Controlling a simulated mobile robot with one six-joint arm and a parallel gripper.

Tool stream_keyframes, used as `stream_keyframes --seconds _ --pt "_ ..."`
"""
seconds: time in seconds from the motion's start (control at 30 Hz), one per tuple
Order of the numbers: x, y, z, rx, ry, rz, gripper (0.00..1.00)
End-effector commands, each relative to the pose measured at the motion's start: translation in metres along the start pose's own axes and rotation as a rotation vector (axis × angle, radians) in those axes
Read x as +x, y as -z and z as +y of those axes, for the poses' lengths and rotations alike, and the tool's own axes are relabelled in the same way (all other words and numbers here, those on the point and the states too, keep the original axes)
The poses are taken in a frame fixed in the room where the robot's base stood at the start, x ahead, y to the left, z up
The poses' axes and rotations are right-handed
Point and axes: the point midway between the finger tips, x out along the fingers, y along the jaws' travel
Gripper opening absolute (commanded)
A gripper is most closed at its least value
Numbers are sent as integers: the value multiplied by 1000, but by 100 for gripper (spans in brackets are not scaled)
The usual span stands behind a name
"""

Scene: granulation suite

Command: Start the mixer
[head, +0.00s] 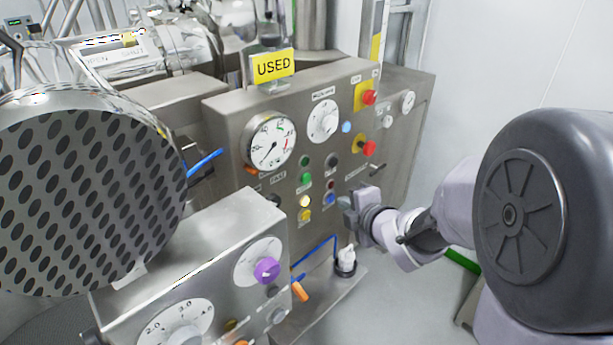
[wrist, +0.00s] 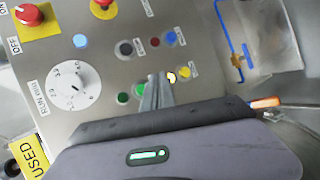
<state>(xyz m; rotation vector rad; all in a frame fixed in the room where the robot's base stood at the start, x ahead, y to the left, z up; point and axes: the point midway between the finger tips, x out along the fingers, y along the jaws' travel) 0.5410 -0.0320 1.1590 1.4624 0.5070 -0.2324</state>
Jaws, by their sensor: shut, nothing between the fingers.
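The grey steel control panel (head: 235,120) carries several round push-buttons under small labels too blurred to read. Two green buttons, an upper one (head: 305,162) and a lower one (head: 305,181), sit above a glowing pale yellow lamp (head: 304,201). To their right are a black button (head: 332,160), a red one (head: 330,184) and a blue one (head: 330,199). My gripper (head: 345,204) is at the panel's lower right. In the wrist view its fingers (wrist: 159,78) are together and empty, pointing at the panel between a green button (wrist: 139,90) and the lit yellow one (wrist: 171,77). Contact cannot be told.
Two red mushroom buttons (head: 368,97) (head: 369,148) stick out on yellow plates at the right. A yellow USED sign (head: 273,66) stands on top. A lower front panel with a purple knob (head: 267,270) and a perforated steel disc (head: 85,190) crowd the left.

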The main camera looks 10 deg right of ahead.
Motion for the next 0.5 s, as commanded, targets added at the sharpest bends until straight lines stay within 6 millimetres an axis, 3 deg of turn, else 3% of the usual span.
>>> stream_keyframes --seconds 0.5 --pt "54 29 27 0 -1 1 0"
